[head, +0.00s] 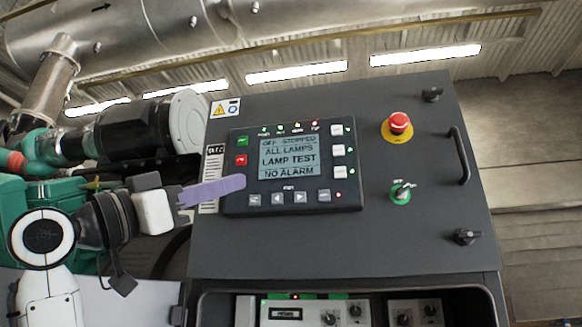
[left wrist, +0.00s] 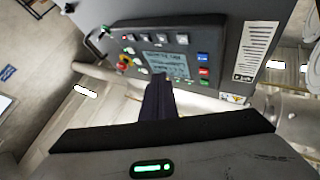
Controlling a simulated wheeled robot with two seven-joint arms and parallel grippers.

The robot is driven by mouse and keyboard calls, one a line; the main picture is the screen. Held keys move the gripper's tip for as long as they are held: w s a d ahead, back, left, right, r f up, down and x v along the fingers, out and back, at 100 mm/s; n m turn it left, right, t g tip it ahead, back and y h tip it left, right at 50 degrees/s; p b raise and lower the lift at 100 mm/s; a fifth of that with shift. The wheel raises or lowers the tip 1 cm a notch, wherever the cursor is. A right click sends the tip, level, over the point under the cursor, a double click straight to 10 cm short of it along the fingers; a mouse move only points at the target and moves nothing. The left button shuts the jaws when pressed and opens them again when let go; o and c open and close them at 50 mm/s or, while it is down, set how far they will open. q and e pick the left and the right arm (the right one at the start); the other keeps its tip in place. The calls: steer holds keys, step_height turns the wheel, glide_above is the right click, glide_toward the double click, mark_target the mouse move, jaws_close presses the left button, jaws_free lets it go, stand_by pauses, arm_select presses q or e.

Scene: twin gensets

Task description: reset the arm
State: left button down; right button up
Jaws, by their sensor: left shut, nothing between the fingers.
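My left gripper (head: 243,183) comes in from the left in the head view. Its purple fingers are shut with nothing between them, and the tips overlap the lower left edge of the control panel (head: 350,193). In the left wrist view the shut fingers (left wrist: 157,82) point at the panel's screen; I cannot tell whether they touch the panel. The screen (head: 289,157) reads "OFF STOPPED, ALL LAMPS, LAMP TEST, NO ALARM". My right gripper is in neither view.
The panel sits on a dark grey cabinet (head: 420,240) with a red emergency stop (head: 399,124), a green-ringed key switch (head: 401,192) and a handle (head: 459,155). An open bay (head: 345,284) with small modules lies below. Green machinery and a silver pipe (head: 50,80) stand left.

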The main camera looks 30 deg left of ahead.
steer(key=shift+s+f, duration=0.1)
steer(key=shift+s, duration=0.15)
